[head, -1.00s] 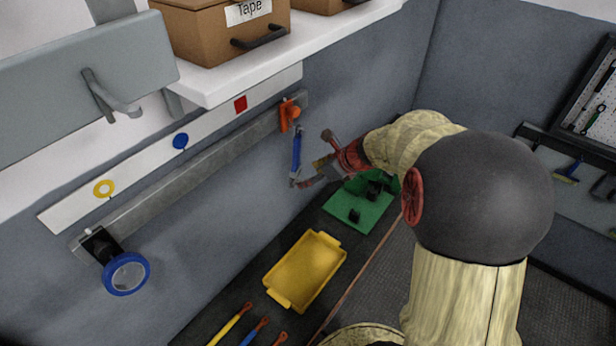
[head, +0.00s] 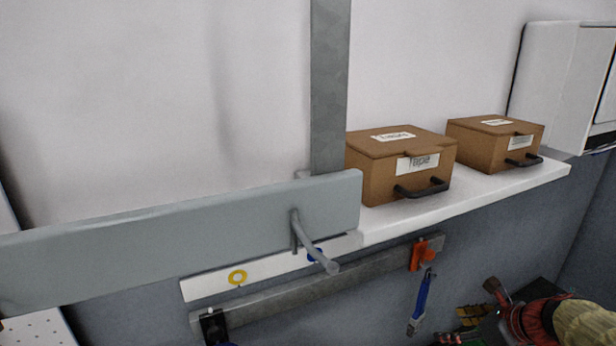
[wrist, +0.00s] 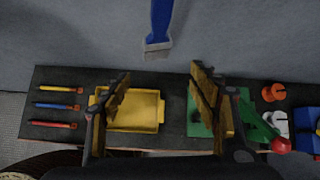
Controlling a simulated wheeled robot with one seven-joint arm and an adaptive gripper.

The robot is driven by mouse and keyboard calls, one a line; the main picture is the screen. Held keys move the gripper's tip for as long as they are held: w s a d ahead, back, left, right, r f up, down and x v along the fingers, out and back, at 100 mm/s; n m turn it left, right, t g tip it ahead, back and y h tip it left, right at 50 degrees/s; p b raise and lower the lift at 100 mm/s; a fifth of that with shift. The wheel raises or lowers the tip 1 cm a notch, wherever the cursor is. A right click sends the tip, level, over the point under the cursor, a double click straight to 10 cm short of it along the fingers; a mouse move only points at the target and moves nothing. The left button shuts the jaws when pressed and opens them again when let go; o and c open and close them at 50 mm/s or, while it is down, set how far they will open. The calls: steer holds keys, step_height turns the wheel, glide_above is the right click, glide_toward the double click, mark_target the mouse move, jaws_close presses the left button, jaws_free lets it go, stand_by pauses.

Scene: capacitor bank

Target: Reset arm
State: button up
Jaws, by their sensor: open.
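My gripper (wrist: 157,108) is open and empty in the wrist view, its two yellow-padded fingers spread above the dark bench. In the head view part of my gripper (head: 482,318) shows at the lower right edge, largely cut off by the frame. A blue-handled tool (head: 420,301) hangs from an orange holder (head: 427,252) on the wall rail. Its lower end, a blue handle with a pale flat tip (wrist: 160,25), shows ahead of the fingers in the wrist view, apart from them.
The bench holds a yellow tray (wrist: 135,110), a green mat (wrist: 205,118), three coloured tools (wrist: 55,106) at left, and orange and blue items at right. Above the rail (head: 300,292), a white shelf (head: 480,197) carries brown boxes (head: 400,165). A grey hook (head: 312,245) juts out.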

steer(key=s+a+f+n+g+h+b, duration=0.1)
steer(key=s+a+f+n+b, duration=0.5)
steer(key=n, duration=0.9)
steer(key=s+a+f+n+g+h+b, duration=0.1)
steer(key=s+a+f+n+b, duration=0.6)
steer(key=s+a+n+b, duration=0.4)
steer(key=a+n+b, duration=0.2)
steer(key=a+n, duration=0.1)
steer(key=n, duration=0.1)
steer(key=shift+s+n+h, duration=0.3)
steer(key=shift+s+h, duration=0.1)
steer(key=shift+c, duration=1.2)
